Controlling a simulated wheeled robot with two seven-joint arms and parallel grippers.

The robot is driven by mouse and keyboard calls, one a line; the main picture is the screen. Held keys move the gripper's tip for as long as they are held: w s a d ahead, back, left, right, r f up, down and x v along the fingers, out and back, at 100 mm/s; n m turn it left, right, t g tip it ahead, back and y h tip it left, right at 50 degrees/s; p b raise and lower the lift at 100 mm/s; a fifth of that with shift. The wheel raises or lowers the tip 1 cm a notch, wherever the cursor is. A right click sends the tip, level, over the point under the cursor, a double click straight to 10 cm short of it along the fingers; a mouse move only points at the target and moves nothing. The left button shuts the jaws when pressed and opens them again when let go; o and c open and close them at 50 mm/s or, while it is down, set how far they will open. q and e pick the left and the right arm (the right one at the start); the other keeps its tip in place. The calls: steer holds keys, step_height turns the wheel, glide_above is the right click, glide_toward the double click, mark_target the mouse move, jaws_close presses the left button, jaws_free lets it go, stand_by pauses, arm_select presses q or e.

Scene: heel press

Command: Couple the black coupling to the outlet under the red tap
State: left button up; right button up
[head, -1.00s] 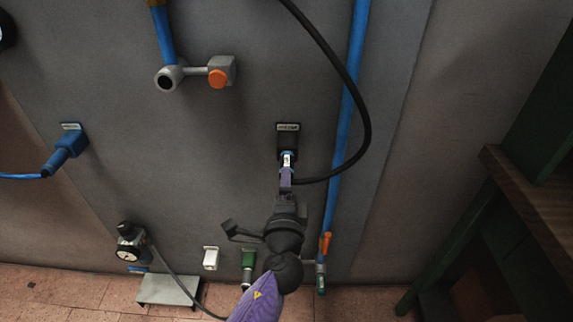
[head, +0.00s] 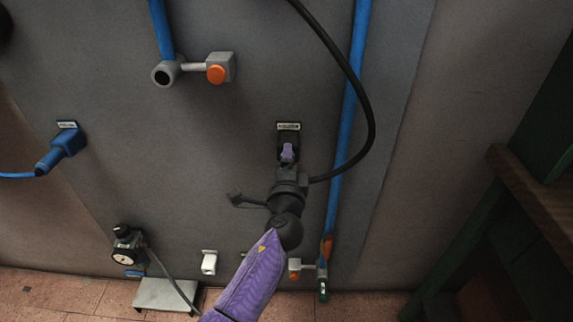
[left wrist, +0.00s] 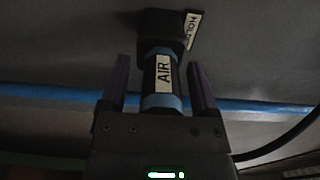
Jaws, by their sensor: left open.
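The black coupling (left wrist: 161,75), with blue bands and an AIR label, sits in a black labelled holder (head: 289,129) on the grey wall. A black hose (head: 369,118) loops on the right. My left gripper (head: 288,155) is open with its purple fingers on either side of the coupling, with visible gaps in the left wrist view (left wrist: 160,100). It mostly hides the coupling in the head view. One orange-red tap (head: 216,74) is at the upper left beside a round grey opening (head: 163,74).
Blue pipes (head: 352,95) run down the wall. A blue plug (head: 64,147) is at left. A gauge (head: 126,250) and a grey step (head: 163,294) stand low at left. A white box (head: 209,262) is near the floor. A wooden bench (head: 540,190) stands at right.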

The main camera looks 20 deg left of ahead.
arm_select(q)
steer(key=shift+r, duration=0.15)
arm_select(e)
steer(key=shift+s+a+f, duration=0.1)
steer(key=shift+a+f, duration=0.05)
steer(key=shift+a, duration=0.25)
arm_select(q)
steer(key=shift+c, duration=0.2)
jaws_close()
arm_select(e)
steer(key=shift+d, duration=0.35)
arm_select(q)
steer(key=shift+s, duration=0.15)
steer(key=shift+p+v, duration=0.3)
steer(key=shift+v, duration=0.65)
steer(key=v, duration=0.3)
steer(key=shift+s+d+p, duration=0.15)
steer(key=shift+s+p, duration=0.2)
steer(key=shift+p, duration=0.05)
arm_select(e)
steer(key=shift+w+r, duration=0.25)
steer(key=shift+r, duration=0.6)
